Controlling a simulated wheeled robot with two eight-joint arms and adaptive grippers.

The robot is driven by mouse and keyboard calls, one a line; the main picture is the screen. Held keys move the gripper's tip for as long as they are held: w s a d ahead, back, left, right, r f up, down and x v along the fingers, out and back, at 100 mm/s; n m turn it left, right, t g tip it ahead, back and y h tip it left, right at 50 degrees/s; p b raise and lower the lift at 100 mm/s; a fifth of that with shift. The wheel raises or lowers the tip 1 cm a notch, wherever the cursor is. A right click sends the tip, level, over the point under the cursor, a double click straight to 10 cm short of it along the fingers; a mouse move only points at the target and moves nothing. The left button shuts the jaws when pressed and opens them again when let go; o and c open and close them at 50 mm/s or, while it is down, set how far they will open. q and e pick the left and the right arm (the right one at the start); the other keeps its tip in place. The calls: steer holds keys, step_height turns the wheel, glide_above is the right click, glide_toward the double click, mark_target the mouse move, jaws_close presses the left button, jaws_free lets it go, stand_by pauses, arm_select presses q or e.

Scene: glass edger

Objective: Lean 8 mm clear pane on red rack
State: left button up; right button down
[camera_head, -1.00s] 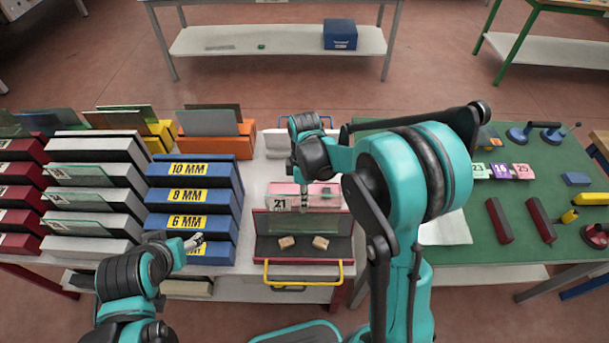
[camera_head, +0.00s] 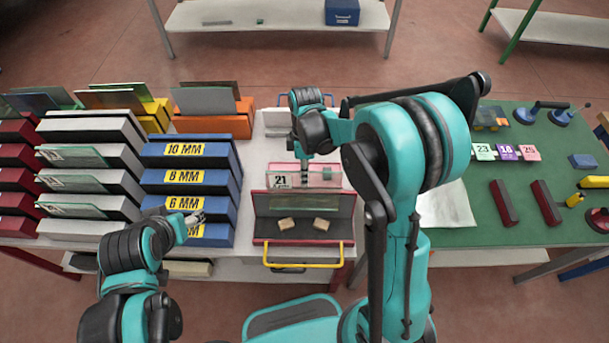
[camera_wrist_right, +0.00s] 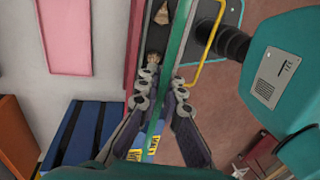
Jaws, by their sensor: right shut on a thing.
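My right gripper (camera_wrist_right: 162,92) is shut on a clear pane (camera_wrist_right: 180,45), seen edge-on as a green strip between the fingers in the right wrist view. In the head view my right gripper (camera_head: 304,176) is above the back of a dark red tray (camera_head: 262,235), and greenish glass (camera_head: 312,202) shows in the tray's back part; I cannot tell whether it touches the tray. Dark red racks (camera_head: 14,178) stand at the far left, partly cut off. My left gripper (camera_head: 194,218) is beside the blue racks (camera_head: 188,190); its jaw opening is too small to tell.
Two wooden blocks (camera_head: 287,224) lie in the tray, which has a yellow handle (camera_head: 303,265). A clear pink-edged box (camera_head: 325,176) with a 21 label (camera_head: 281,180) stands behind. White racks (camera_head: 88,160) hold several panes. A green table (camera_head: 470,200) with tools is at right.

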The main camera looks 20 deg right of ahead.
mark_target(305, 189)
steer(key=shift+w+d+b+x, duration=0.1)
steer(key=shift+w+b+x, duration=0.1)
steer(key=shift+b+x, duration=0.75)
steer(key=shift+w+d+b+x, duration=0.1)
steer(key=shift+w+b+x, duration=0.15)
steer(key=shift+b+x, duration=0.7)
steer(key=shift+w+b+x, duration=0.2)
steer(key=shift+b+x, duration=0.4)
steer(key=shift+x, duration=0.65)
steer(key=shift+f+b, duration=0.4)
steer(key=shift+f, duration=0.2)
steer(key=c, duration=1.6)
jaws_free()
steer(key=shift+r, duration=0.1)
steer(key=v, duration=1.2)
